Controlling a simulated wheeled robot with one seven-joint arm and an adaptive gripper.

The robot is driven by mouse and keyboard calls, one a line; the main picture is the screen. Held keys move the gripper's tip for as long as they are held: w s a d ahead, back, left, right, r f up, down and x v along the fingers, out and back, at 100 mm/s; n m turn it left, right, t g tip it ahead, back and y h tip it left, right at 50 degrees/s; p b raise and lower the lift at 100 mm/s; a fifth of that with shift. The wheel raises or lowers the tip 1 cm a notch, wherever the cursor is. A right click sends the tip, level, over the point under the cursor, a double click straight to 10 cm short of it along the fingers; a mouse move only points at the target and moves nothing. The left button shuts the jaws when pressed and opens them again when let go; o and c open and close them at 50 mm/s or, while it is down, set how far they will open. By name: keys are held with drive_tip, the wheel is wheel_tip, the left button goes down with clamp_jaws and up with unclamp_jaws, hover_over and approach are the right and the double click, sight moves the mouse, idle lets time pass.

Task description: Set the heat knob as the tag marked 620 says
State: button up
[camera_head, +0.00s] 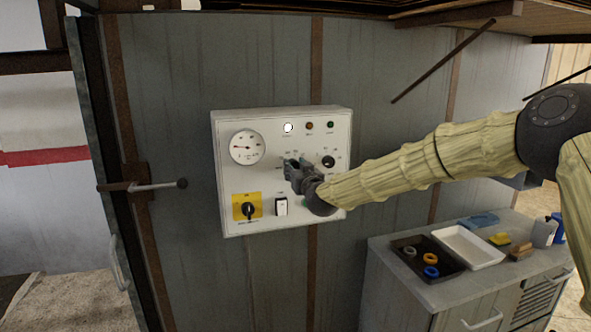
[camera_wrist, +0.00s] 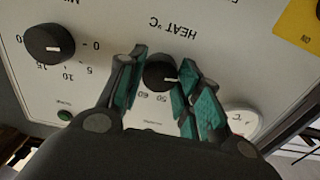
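The black heat knob (camera_wrist: 160,72) sits on the white control panel (camera_wrist: 105,30), below the upside-down "HEAT °C" print in the wrist view. Its pale pointer line points right. The 50 and 60 marks show under it; other marks are hidden by my fingers. My gripper (camera_wrist: 163,62) is open, one teal-padded finger on each side of the knob; contact is unclear. In the head view my gripper (camera_head: 296,165) is in front of the panel (camera_head: 225,170) and hides the knob. No tag marked 620 is readable in either view.
Another knob (camera_wrist: 48,43) with a 0, 5, 10, 15 scale is beside it, also seen in the head view (camera_head: 328,162). The panel also bears a gauge (camera_head: 247,147), a yellow-backed switch (camera_head: 247,208) and a white rocker (camera_head: 281,206). A cabinet (camera_head: 400,300) stands lower right.

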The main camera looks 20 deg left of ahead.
drive_tip(key=c, duration=0.3)
drive_tip(key=shift+f+b, duration=0.1)
drive_tip(key=shift+b, duration=0.25)
drive_tip(key=shift+m+b, duration=9.9)
drive_tip(key=shift+m, duration=1.5)
